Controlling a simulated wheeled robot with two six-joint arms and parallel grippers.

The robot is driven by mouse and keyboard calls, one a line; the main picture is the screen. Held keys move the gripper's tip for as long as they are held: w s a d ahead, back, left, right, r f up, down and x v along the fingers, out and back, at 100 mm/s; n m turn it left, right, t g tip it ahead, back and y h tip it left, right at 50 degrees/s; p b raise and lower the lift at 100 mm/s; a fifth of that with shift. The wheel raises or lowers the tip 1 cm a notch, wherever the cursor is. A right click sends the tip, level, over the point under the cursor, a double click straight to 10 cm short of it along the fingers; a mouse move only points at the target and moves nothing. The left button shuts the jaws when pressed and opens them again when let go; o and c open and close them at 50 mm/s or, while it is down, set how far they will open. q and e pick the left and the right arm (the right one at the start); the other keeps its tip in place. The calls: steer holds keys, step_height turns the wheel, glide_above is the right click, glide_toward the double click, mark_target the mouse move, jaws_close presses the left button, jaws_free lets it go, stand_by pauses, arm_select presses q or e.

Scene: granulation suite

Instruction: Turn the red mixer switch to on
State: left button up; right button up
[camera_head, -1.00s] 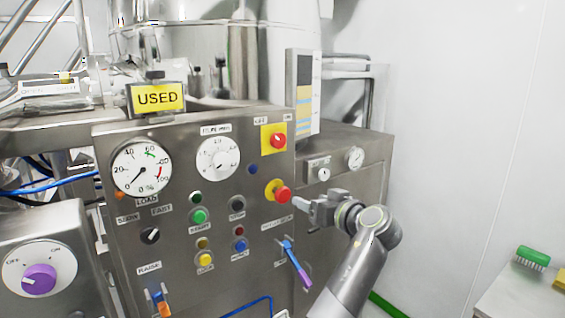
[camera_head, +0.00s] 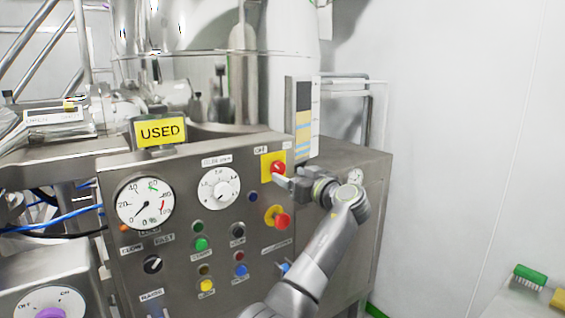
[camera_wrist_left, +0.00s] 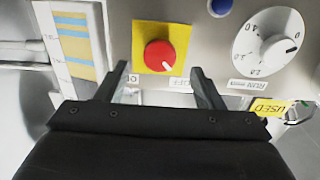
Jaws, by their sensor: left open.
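The red mixer switch (camera_head: 278,168) is a round red knob on a yellow square plate, at the upper right of the steel control panel (camera_head: 175,265). In the left wrist view the knob (camera_wrist_left: 160,55) shows a white mark pointing down and right, toward a label that seems to read OFF. Another label, perhaps ON, sits below left of the plate. My left gripper (camera_head: 282,180) is just in front of the switch, partly over its lower edge. Its fingers (camera_wrist_left: 153,88) are spread apart and empty, with the knob beyond their tips. My right gripper is out of view.
A second red button (camera_head: 283,221) on a yellow base sits just below. White dials (camera_head: 219,188), a gauge (camera_head: 146,202) and several small coloured buttons cover the panel. A yellow USED sign (camera_head: 161,132) stands on top. The white wall at right is clear.

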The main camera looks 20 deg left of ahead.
mark_target(280, 170)
arm_select(q)
steer(key=shift+p+x, duration=0.7)
steer(key=shift+x, duration=1.65)
steer(key=c, duration=1)
steer(key=shift+o, duration=0.2)
